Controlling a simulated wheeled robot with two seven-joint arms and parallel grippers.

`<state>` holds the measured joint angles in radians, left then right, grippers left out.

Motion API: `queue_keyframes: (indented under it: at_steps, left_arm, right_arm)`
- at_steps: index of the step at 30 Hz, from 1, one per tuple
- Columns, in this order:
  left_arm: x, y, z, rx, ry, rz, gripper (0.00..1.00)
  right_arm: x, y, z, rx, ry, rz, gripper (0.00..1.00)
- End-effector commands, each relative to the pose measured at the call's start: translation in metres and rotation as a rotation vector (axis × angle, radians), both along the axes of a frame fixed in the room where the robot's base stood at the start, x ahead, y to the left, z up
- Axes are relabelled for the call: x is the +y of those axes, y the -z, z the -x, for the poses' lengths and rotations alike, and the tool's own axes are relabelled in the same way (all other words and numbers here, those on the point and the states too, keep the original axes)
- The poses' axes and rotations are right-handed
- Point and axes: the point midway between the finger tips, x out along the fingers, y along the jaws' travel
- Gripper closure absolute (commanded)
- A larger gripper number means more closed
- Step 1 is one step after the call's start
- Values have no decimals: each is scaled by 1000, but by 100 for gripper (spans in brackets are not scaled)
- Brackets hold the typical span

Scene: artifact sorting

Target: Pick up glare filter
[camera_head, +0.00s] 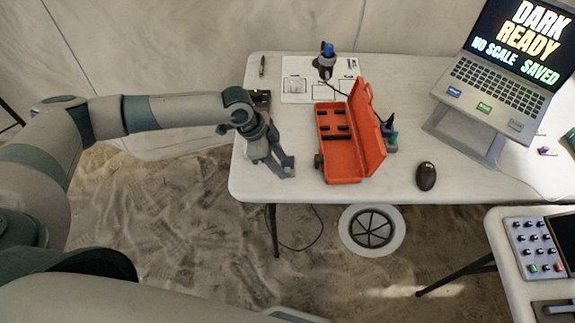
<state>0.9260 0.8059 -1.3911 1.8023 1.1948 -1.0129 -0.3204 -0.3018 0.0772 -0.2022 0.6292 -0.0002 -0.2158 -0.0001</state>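I cannot pick out the glare filter with certainty; no object here is clearly recognisable as it. A small dark object (261,98) lies on the table's left side, partly hidden behind my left wrist. My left gripper (289,169) hangs over the left front part of the white table (300,190), left of the open orange case (345,168). Its fingers point down and to the right, apart from the case. They are too small to tell whether they are open, and I see nothing held. My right gripper is not in view.
The orange case has dark slots and a raised lid. Behind it are a blue-topped device (325,62) and a printed sheet (297,88). A black mouse (426,176) and a laptop (505,75) on a stand are right. A second table (505,280) holds a control panel (537,248).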

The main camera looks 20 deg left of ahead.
Motion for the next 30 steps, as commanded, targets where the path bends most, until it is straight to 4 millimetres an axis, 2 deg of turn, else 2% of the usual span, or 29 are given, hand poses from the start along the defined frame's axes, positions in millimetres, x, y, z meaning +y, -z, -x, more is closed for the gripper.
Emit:
queue_keyframes:
  at_steps: [1,4,14,21,26,30]
  left_arm:
    - [-3,5,0,4,0,-1,61]
    - [-6,14,-2,2,-1,0,61]
    - [-8,20,-2,0,0,-1,61]
    - [-8,20,-2,0,0,0,61]
    - [-8,20,-2,1,-1,-1,99]
    - [-8,20,-2,1,-1,-1,100]
  right_arm:
    - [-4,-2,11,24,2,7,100]
    - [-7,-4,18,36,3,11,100]
    - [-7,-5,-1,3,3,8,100]
    - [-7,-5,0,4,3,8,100]
    - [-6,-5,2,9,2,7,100]
    - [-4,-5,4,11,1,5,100]
